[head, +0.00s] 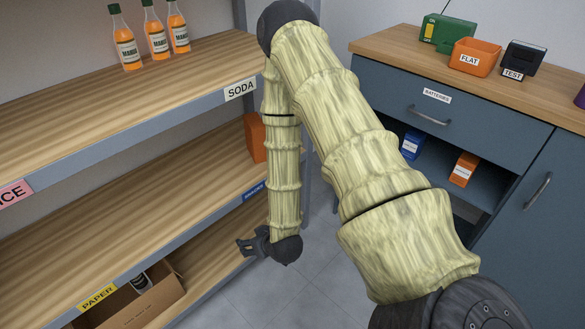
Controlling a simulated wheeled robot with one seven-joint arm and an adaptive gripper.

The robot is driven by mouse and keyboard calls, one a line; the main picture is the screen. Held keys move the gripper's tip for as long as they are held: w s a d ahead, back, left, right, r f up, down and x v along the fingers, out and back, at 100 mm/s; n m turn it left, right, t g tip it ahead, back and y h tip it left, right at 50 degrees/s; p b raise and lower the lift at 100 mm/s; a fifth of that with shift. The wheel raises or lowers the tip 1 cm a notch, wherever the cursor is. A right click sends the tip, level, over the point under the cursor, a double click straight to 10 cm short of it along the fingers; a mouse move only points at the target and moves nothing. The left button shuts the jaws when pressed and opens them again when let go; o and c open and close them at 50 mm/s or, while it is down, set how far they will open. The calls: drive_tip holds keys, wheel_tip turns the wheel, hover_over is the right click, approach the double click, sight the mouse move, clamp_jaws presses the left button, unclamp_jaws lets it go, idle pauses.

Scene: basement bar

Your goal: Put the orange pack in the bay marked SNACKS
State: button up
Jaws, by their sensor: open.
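An orange pack (255,138) stands at the right end of the middle shelf (150,215), partly hidden behind my arm. The blue label (254,190) on that shelf's edge is too small to read surely. No label clearly reading SNACKS shows. My gripper (244,246) hangs low, in front of the shelving's right end, below the blue label. Its fingers are open, point left and hold nothing visible. The gripper is apart from the pack.
Orange bottles (156,38) stand on the upper shelf, labelled SODA (240,89). A cardboard box (135,300) sits low near the PAPER label (97,298). At right, a blue cabinet (450,120) holds a blue box (411,145) and an orange box (463,168). Floor between is clear.

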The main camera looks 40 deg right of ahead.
drive_tip(key=s+a+f+g, duration=0.2)
drive_tip(key=s+f+g, duration=0.1)
drive_tip(key=s, duration=0.6)
drive_tip(key=s+a+f+g, duration=0.3)
drive_tip(key=s, duration=0.6)
drive_tip(key=s+a+f+g, duration=0.3)
drive_tip(key=s, duration=0.6)
drive_tip(key=shift+s+f+n, duration=0.15)
drive_tip(key=shift+f+n, duration=0.05)
drive_tip(key=shift+n, duration=0.2)
